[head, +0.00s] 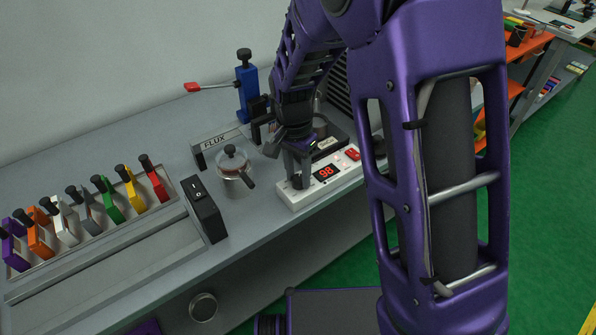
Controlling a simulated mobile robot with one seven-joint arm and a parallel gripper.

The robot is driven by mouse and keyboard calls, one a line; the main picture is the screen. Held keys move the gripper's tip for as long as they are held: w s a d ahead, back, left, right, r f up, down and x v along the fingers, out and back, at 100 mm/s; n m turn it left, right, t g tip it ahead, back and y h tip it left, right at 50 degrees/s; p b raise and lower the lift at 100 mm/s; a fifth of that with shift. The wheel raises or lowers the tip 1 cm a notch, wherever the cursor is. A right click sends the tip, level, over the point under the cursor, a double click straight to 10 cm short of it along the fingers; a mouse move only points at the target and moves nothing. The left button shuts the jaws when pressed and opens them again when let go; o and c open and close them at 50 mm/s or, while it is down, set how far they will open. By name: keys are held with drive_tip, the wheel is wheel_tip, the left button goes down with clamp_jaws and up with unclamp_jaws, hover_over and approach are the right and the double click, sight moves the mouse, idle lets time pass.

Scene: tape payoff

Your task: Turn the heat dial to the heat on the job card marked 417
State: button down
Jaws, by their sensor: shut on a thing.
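A white control unit (306,194) stands at the front edge of the bench. Its display (326,173) shows 98 in red digits. My gripper (294,172) points down over the left end of this unit, with its fingers shut on the dark heat dial (297,183). The fingers hide most of the dial, so its pointer cannot be seen. No job card marked 417 can be made out in this view.
A red switch (352,154) is on the unit's right end. A glass flux jar (234,173) stands close left, before a FLUX sign (218,144). A black box (205,209) and a rack of coloured holders (85,252) are further left. A blue lever press (246,88) stands behind.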

sight(295, 176)
drive_tip(key=shift+r+m, duration=0.1)
drive_tip(key=shift+m, duration=0.4)
drive_tip(key=shift+c, duration=2.3)
unclamp_jaws()
wheel_tip(295, 176, up, 17)
drive_tip(key=p, duration=0.2)
drive_tip(key=shift+w+a+r, duration=0.15)
drive_tip(key=shift+w+a, duration=0.2)
